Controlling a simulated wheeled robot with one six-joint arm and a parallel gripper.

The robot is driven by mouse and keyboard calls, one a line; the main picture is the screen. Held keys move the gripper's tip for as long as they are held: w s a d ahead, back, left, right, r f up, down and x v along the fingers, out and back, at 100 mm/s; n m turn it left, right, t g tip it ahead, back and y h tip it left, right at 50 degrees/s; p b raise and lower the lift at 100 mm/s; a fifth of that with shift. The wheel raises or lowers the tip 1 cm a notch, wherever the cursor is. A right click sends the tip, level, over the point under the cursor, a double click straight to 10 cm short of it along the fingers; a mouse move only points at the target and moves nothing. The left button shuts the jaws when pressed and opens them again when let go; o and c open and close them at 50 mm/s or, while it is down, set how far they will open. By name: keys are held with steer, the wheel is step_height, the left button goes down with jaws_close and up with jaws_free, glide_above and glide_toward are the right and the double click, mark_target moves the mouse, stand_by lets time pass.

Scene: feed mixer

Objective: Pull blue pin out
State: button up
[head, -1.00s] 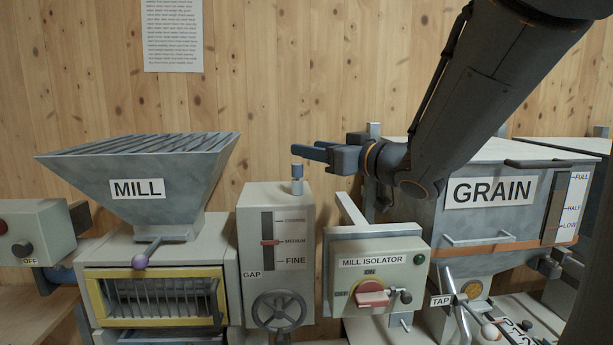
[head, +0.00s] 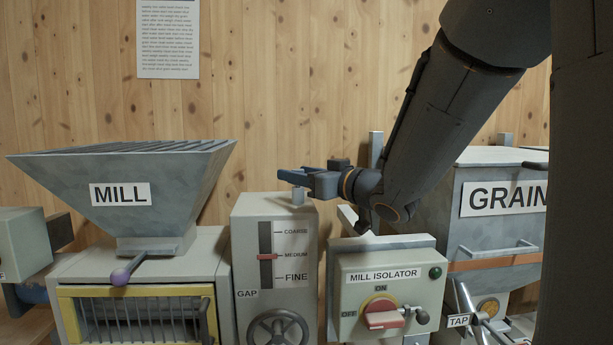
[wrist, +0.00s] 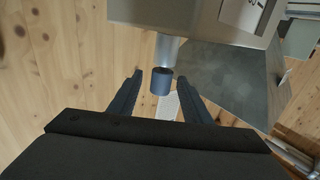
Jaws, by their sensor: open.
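The blue pin (wrist: 161,82) is a short blue cylinder on a pale metal stem. In the wrist view it lies between the two open fingers of my gripper (wrist: 160,76), with a visible space on each side. In the head view my gripper (head: 290,178) is level with the top of the gap-adjuster box (head: 248,212), around where the pin stands. The blue cap is hidden there by the fingers; only the pale stem (head: 298,197) shows below them. The pin is upright on the box top.
The mill hopper (head: 170,190) stands left of the box. The mill isolator box (head: 353,300) and the grain bin (head: 470,235) are to the right. A handwheel (head: 277,330) is on the box front. Wooden wall is behind.

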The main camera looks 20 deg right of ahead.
steer(key=shift+p+x, duration=0.4)
steer(key=shift+x, duration=1.7)
jaws_close()
